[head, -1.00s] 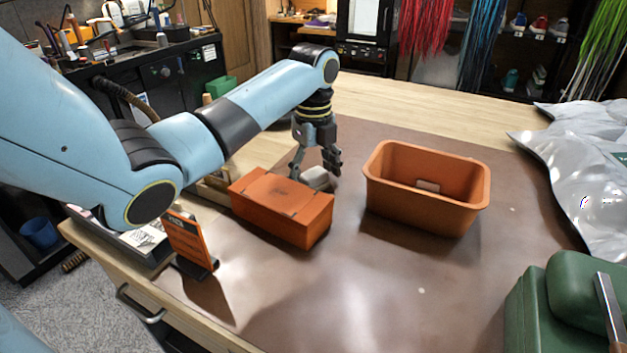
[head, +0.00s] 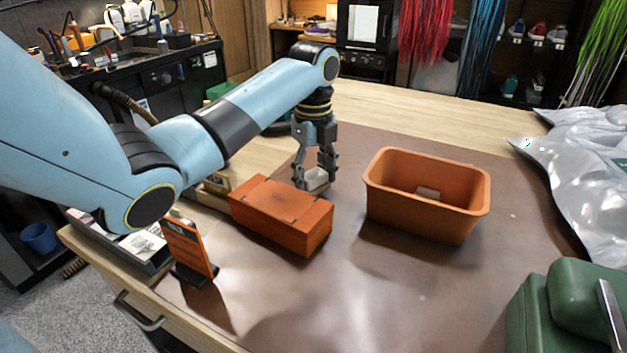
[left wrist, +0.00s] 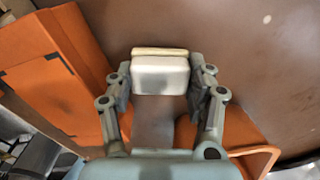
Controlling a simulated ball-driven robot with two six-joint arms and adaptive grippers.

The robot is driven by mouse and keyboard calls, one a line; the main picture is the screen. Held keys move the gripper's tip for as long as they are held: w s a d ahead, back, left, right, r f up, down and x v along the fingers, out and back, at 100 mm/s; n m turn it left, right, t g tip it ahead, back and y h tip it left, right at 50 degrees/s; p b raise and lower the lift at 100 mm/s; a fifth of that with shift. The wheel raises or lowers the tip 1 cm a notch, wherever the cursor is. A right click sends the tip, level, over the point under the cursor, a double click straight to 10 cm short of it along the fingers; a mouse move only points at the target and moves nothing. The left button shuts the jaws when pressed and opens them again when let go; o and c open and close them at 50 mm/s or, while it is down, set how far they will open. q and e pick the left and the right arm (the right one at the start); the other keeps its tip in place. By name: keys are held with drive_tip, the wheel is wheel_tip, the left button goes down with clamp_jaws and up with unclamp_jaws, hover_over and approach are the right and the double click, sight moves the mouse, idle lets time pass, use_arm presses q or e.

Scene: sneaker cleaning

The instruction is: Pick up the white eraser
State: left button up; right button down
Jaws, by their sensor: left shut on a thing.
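The white eraser (head: 316,180) is a small pale block on the brown mat, just behind the orange lidded box. My left gripper (head: 316,180) points down over it, with a finger on each side. In the left wrist view the eraser (left wrist: 160,75) sits between the two fingertips of my left gripper (left wrist: 160,88), which are shut on it. A thin tan strip shows along its far edge. I cannot tell whether it is lifted off the mat. My right gripper is not in view.
The orange lidded box (head: 281,214) stands close in front of the gripper. A small orange sign (head: 188,246), silvery bags (head: 585,165) and a green case (head: 565,310) lie around. The mat's front middle is clear.

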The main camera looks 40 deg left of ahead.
sight(316, 175)
use_arm(q)
drive_tip(key=r, duration=0.1)
drive_tip(key=d+r, duration=0.1)
drive_tip(key=r, duration=0.1)
drive_tip(key=shift+s, duration=0.1)
drive_tip(key=s+d+r+p, duration=0.3)
drive_tip(key=d+r+p, duration=0.3)
drive_tip(key=d, duration=0.4)
drive_tip(key=shift+s+r+p, duration=0.3)
drive_tip(key=shift+s+p, duration=0.1)
drive_tip(key=shift+p, duration=0.45)
drive_tip(key=o, duration=0.6)
drive_tip(key=c, duration=0.4)
